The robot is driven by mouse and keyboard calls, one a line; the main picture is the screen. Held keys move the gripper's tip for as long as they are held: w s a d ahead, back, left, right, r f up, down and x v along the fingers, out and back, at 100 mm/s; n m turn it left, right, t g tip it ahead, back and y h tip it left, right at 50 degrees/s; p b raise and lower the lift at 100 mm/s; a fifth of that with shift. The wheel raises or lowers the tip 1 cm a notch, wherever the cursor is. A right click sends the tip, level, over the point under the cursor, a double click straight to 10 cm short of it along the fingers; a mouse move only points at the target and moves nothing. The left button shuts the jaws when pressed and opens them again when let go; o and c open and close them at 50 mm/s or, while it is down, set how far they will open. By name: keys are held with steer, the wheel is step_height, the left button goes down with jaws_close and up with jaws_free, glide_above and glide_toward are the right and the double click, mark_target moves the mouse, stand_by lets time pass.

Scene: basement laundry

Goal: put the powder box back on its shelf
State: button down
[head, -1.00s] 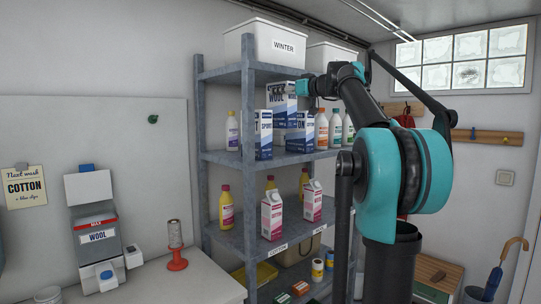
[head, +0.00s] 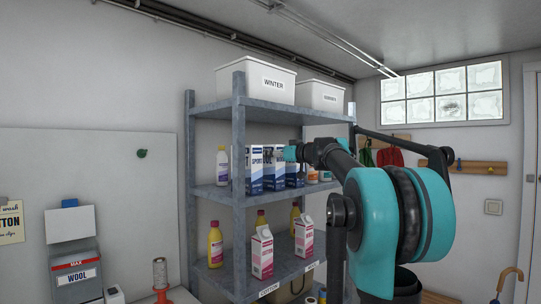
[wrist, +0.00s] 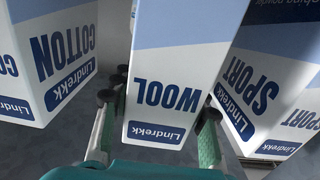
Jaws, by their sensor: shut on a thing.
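The WOOL powder box (wrist: 178,95), white and blue, is between my gripper's fingers (wrist: 158,106) in the wrist view, where its lettering appears upside down. My gripper (head: 290,153) is shut on it at the shelf unit's middle level. In the head view the WOOL box (head: 273,170) stands in a row between a SPORT box (head: 255,172) and a COTTON box (head: 294,176). The wrist view shows the COTTON box (wrist: 58,55) close on the left and the SPORT box (wrist: 265,85) close on the right. I cannot tell whether the WOOL box's base touches the shelf (head: 215,192).
A white bottle (head: 222,163) stands left of the boxes. A grey post (head: 239,150) rises in front.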

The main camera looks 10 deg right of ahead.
steer(key=shift+f, duration=0.1)
steer(key=c, duration=0.8)
jaws_free()
steer(key=v, duration=1.2)
